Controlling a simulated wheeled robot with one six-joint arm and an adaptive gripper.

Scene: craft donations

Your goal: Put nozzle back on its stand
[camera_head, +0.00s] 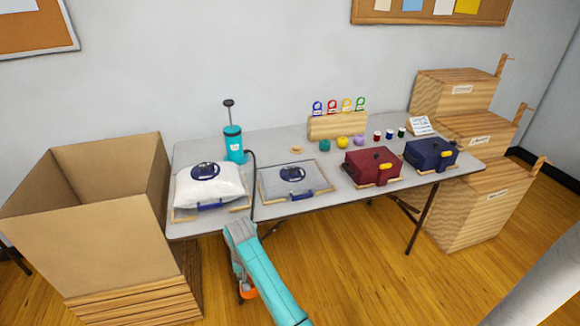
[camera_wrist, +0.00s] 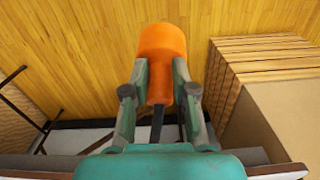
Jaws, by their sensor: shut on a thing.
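The orange nozzle (camera_wrist: 162,55) is between the two fingers of my gripper (camera_wrist: 160,95), which is shut on it. A dark hose (camera_wrist: 157,125) runs from the nozzle's narrow end. In the head view my gripper (camera_head: 243,286) is low in front of the table, mostly hidden by my arm, with a bit of orange nozzle (camera_head: 250,294) showing. The teal hand pump (camera_head: 233,140) stands upright at the back of the table, and its black hose (camera_head: 252,185) hangs over the front edge. A small tan piece (camera_head: 297,150) lies right of the pump; I cannot tell whether it is the stand.
On the table (camera_head: 275,140) are a stuffed white bag (camera_head: 215,188), a flat clear bag (camera_head: 310,185), a red case (camera_head: 372,164), a navy case (camera_head: 430,154) and a spool rack (camera_head: 338,127). A large cardboard box (camera_head: 85,235) stands left, wooden crates (camera_head: 470,125) right.

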